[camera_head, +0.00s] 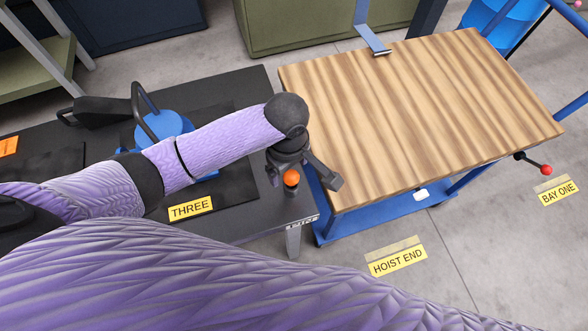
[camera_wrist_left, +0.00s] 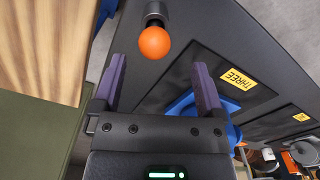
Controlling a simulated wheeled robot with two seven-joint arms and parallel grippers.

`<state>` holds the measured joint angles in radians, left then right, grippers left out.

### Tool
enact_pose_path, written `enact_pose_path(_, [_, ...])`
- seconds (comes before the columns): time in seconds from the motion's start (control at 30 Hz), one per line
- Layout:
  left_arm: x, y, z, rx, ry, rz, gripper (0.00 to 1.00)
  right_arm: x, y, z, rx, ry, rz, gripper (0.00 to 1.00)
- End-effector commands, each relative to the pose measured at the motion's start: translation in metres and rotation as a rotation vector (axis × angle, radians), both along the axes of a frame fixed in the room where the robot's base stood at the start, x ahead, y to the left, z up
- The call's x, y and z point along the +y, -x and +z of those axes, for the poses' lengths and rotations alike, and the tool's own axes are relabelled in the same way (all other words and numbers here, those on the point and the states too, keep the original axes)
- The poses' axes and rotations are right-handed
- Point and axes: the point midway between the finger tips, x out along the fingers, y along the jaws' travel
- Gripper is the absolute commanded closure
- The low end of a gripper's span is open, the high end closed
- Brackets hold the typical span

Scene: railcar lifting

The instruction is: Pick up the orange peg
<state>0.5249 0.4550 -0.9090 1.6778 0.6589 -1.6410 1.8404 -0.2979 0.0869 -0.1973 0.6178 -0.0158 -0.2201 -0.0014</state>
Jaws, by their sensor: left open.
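The orange peg (camera_head: 291,177) shows a round orange top over a dark lower part, near the right end of the dark table. In the left wrist view, its orange ball (camera_wrist_left: 154,42) lies ahead of the fingertips, in line with the gap between them, with a grey cylindrical part behind it. My left gripper (camera_head: 303,177) is open and empty, its fingers on either side of the peg as seen from the head. In the left wrist view, the gripper (camera_wrist_left: 157,65) shows both fingers spread. My right gripper is out of view.
A wood-topped cart (camera_head: 420,105) with a blue frame stands close to the right of the dark table (camera_head: 240,215). A blue object with a dark handle (camera_head: 163,126) sits left, partly behind my arm. Yellow labels read THREE (camera_head: 191,208), HOIST END and BAY ONE.

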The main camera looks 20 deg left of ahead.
Motion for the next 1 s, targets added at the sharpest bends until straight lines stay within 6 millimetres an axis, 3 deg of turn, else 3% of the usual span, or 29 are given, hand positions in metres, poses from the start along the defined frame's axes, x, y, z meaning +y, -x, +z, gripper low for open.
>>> enact_pose_path(0.3, [-0.002,-0.006,-0.060,0.000,-0.001,-0.001,0.09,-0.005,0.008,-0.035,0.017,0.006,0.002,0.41])
enact_pose_path(0.57, [-0.002,-0.006,-0.061,-0.003,-0.001,0.000,0.09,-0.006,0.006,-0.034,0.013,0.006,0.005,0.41])
enact_pose_path(1.0, [-0.002,-0.006,-0.061,-0.002,0.000,-0.001,1.00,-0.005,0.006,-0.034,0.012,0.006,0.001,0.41])
